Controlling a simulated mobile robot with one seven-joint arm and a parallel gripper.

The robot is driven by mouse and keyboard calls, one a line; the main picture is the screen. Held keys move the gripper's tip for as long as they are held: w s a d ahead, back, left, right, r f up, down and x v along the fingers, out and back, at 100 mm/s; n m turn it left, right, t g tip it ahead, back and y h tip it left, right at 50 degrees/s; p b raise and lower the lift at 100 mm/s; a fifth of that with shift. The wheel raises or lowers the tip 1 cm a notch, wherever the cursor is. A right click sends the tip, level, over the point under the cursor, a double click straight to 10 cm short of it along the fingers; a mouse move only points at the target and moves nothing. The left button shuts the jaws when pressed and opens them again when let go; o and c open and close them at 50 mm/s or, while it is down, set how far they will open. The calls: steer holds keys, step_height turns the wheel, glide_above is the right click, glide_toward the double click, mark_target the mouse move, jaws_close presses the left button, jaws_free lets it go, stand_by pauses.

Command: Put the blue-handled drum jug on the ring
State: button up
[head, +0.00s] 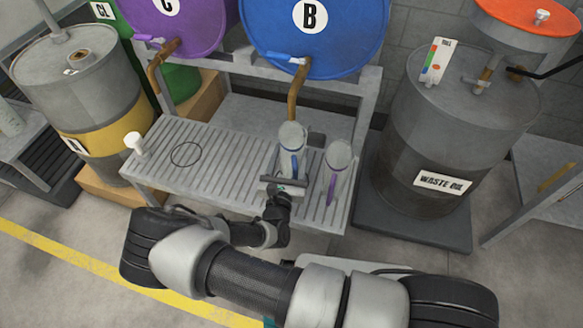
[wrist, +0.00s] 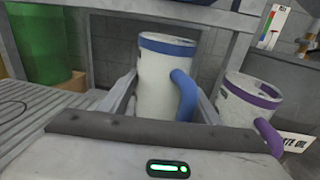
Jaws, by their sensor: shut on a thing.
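The blue-handled drum jug (head: 291,138) is a pale cylinder, upright below the tap of the blue drum B. In the wrist view the jug (wrist: 160,85) shows a blue rim band and a blue handle facing me. My gripper (head: 287,175) is shut on it, with one finger on each side of its body. I cannot tell whether its base touches the slatted bench. The ring (head: 186,154) is a thin dark circle on the bench's left part, left of the jug, with nothing on it.
A purple-handled jug (head: 338,155) stands close on the right of the held jug. A white object (head: 134,142) sits at the bench's (head: 228,158) left end. Drum taps (head: 297,75) hang over the back edge. A waste oil drum (head: 445,130) stands to the right. The bench between jug and ring is clear.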

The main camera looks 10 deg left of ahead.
mark_target(289, 169)
steer(key=shift+f+b, duration=0.75)
steer(key=shift+f, duration=1.35)
steer(key=o, duration=1.1)
